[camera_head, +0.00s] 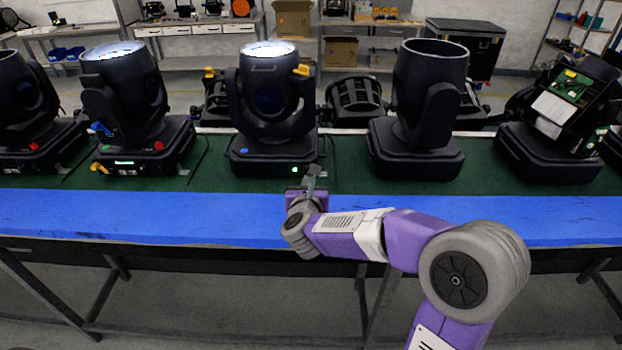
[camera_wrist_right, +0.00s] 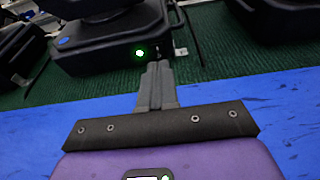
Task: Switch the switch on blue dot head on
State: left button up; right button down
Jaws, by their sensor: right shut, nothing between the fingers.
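The blue dot head (camera_head: 272,100) is a black moving-head lamp at the middle of the bench, its lens bright at the top. A blue dot (camera_head: 243,151) marks the left of its base front. The dot also shows in the right wrist view (camera_wrist_right: 63,41). A green light glows on the base front (camera_wrist_right: 139,53). A small switch-like part (camera_wrist_right: 181,52) sits just right of the light; its position is too small to tell. My right gripper (camera_head: 313,170) is shut and empty, its tips (camera_wrist_right: 159,66) just in front of the base, below and right of the green light. Contact cannot be told. My left gripper is not in view.
A lit head with a green display (camera_head: 125,95) stands to the left, and an unlit head (camera_head: 428,100) to the right. An opened head (camera_head: 565,115) is farther right. The bench's blue front strip (camera_head: 120,215) is clear. Cables lie beside the bases.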

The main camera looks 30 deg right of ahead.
jog(key=v, duration=0.2)
jog(key=r+v, duration=0.1)
jog(key=v, duration=0.2)
jog(key=shift+s+a+r+p, duration=0.1)
jog(key=shift+s+p, duration=0.05)
jog(key=shift+p, duration=0.2)
